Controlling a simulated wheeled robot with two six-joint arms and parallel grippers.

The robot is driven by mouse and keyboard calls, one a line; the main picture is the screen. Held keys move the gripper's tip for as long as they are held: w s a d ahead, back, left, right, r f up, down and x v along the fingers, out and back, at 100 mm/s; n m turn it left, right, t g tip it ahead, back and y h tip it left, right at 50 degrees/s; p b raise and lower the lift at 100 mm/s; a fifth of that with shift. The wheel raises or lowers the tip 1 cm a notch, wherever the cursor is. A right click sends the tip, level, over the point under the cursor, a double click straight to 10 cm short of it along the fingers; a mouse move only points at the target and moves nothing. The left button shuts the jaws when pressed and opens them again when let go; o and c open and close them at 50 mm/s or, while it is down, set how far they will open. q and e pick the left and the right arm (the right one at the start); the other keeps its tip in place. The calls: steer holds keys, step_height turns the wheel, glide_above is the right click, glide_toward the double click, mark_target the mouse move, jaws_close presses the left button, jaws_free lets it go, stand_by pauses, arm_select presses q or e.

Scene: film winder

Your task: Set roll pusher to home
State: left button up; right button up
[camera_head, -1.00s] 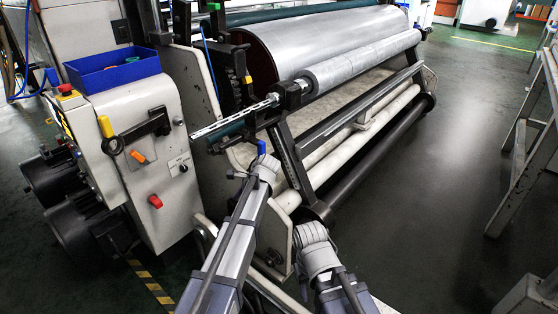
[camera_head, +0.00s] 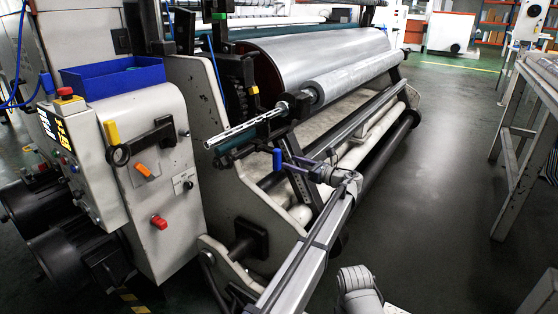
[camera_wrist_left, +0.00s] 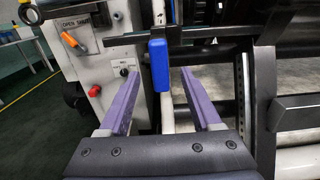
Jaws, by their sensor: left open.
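A blue handle (camera_head: 277,160) sits at the end of a dark bar on the machine's near side; I cannot tell for sure that it is the roll pusher's lever. My left gripper (camera_head: 298,162) is just right of it in the head view. In the left wrist view the blue handle (camera_wrist_left: 158,64) stands upright, ahead of the gap between my open purple fingers (camera_wrist_left: 160,80). No contact with it shows. A black selector knob (camera_head: 188,185) on a white label sits on the machine's side panel, with an orange (camera_head: 144,169) and a red switch (camera_head: 159,221) nearby.
The large film roll (camera_head: 320,60) and a thinner roller (camera_head: 355,75) lie behind my gripper. A slotted metal bar (camera_head: 245,128) juts out above it. A blue bin (camera_head: 112,78) tops the cabinet. Grey floor is clear at right, up to a metal frame (camera_head: 530,90).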

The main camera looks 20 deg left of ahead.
mark_target(280, 159)
arm_select(q)
steer(key=x, duration=0.7)
steer(key=shift+a+f, duration=0.1)
steer(key=shift+a, duration=0.1)
steer(key=shift+c, duration=0.2)
jaws_close()
stand_by(1.0)
